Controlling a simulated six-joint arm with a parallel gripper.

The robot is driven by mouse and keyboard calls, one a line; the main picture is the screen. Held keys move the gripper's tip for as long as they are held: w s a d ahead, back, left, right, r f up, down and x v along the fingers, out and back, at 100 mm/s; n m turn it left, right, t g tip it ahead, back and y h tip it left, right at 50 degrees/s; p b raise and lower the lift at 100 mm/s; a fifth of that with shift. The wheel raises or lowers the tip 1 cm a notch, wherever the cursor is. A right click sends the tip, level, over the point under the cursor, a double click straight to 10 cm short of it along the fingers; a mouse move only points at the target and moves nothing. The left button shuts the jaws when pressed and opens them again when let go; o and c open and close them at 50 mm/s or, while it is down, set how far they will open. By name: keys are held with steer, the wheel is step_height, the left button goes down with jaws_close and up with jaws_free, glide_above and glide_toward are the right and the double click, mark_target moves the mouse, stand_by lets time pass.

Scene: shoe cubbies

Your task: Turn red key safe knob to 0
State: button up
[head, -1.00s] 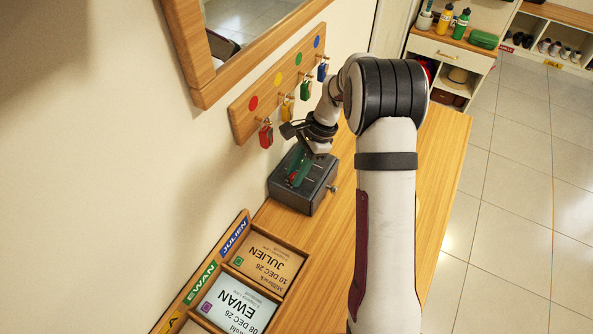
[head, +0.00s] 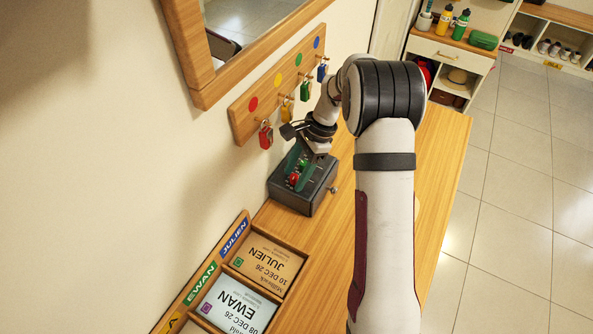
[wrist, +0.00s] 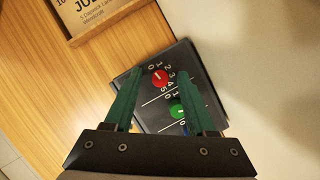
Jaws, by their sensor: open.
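The key safe (head: 316,194) is a dark grey box on the wooden counter below the key board. Its top carries a red knob (head: 294,178) and a green knob (head: 302,164). In the wrist view the red knob (wrist: 160,77) has a pale pointer mark and small white digits around it; which digit it points at is too small to tell. The green knob (wrist: 177,111) sits nearer my palm. My gripper (wrist: 161,68) is open, its green fingers on either side of the red knob in this view. Whether they reach down around it, I cannot tell.
Coloured padlocks, including a red one (head: 265,136), hang on the wooden peg board (head: 243,118) on the wall. A name-card tray (head: 303,262) lies on the counter at the front left.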

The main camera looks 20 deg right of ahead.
steer(key=v, duration=1.5)
steer(key=shift+r, duration=0.35)
steer(key=shift+d, duration=0.15)
steer(key=s+a+r+n+h, duration=0.1)
steer(key=s+a+r+n, duration=0.15)
steer(key=s+a, duration=0.45)
steer(key=s+a+r+n+h, duration=0.1)
steer(key=s+a+r+n, duration=0.2)
steer(key=s, duration=0.7)
steer(key=s+a+f+n, duration=0.1)
steer(key=s+f+n, duration=0.1)
steer(key=s, duration=0.5)
steer(key=s+a+f+n, duration=0.1)
steer(key=s+f+n, duration=0.1)
steer(key=s+f, duration=0.2)
steer(key=s, duration=0.2)
steer(key=shift+s+a+f+n+t+h, duration=0.15)
steer(key=shift+s+f+n+t+h, duration=0.15)
steer(key=shift+s+n, duration=0.1)
